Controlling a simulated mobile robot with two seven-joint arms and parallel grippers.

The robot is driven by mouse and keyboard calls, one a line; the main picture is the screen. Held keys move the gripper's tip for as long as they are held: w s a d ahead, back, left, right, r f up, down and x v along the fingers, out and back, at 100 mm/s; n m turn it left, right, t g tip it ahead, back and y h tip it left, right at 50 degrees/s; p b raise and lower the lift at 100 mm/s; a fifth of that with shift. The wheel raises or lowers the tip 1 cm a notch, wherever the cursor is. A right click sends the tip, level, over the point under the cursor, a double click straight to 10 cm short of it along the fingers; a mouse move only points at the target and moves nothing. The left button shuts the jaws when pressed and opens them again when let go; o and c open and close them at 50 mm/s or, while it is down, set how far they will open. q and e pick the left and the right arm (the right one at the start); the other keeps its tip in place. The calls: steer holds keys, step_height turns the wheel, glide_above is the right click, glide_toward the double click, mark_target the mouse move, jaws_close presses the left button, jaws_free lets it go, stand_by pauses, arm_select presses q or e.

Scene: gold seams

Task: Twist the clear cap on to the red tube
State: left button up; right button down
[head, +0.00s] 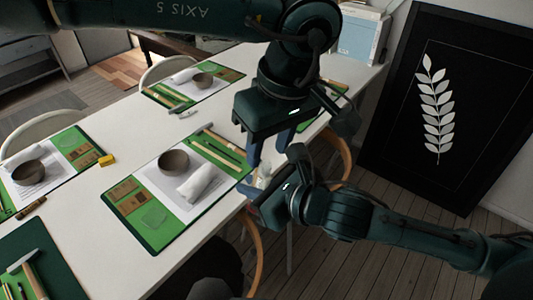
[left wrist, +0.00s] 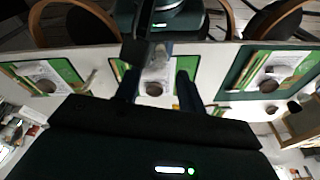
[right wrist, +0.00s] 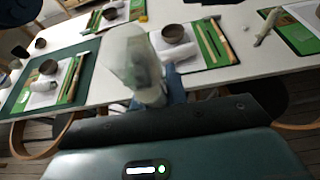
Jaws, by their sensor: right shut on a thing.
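A translucent, whitish tube-like piece (right wrist: 135,60) stands up from my right gripper (right wrist: 155,97), which is shut on its narrower lower part. In the head view it is a small pale shape (head: 263,178) at my right gripper (head: 252,188), beyond the table's edge. I see no red on it and cannot tell cap from tube. My left gripper (head: 270,150) is just above it, pointing down, with its fingers apart. In the left wrist view the pale piece (left wrist: 157,62) shows between the open fingers of my left gripper (left wrist: 158,80); contact cannot be told.
The white table (head: 120,210) carries several green place mats (head: 150,238) with bowls (head: 173,162), rolled white cloths (head: 197,184) and sticks. Chairs stand along the edges. A framed leaf picture (head: 435,110) leans at the right.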

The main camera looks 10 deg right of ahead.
mark_target(266, 164)
arm_select(q)
steer(key=shift+s+r, duration=0.1)
steer(key=shift+r, duration=0.45)
steer(key=r+n, duration=0.1)
steer(key=n, duration=0.4)
steer(key=r+n, duration=0.1)
steer(key=n, duration=0.5)
steer(key=r+n, duration=0.1)
steer(key=n, duration=0.4)
steer(key=shift+s+d+r+n, duration=0.15)
steer(key=shift+s+d+n, duration=0.15)
steer(key=shift+s, duration=0.05)
steer(key=shift+x, duration=4.05)
steer(key=shift+c, duration=0.3)
